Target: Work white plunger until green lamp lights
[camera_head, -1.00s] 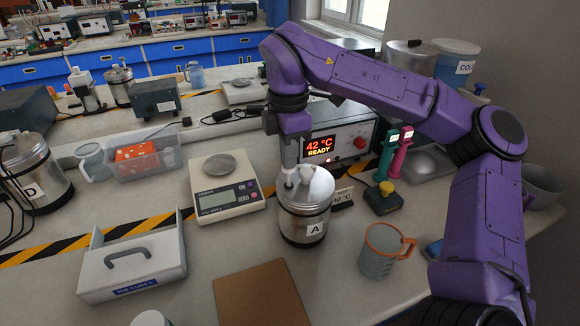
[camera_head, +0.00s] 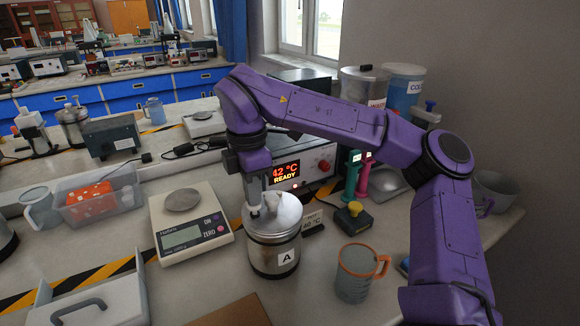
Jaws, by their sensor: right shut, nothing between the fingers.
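I cannot make out a lit green lamp. The heater unit (camera_head: 318,160) behind shows 42 °C READY in orange-red. My left gripper is not in view.
A scale (camera_head: 190,243) stands close left of the vessel. A grey mug with an orange rim (camera_head: 355,275) stands to the right. A dark box with a yellow knob (camera_head: 354,212) and green (camera_head: 352,178) and pink (camera_head: 365,176) handles are behind it. A clear bin (camera_head: 97,203) is at left.

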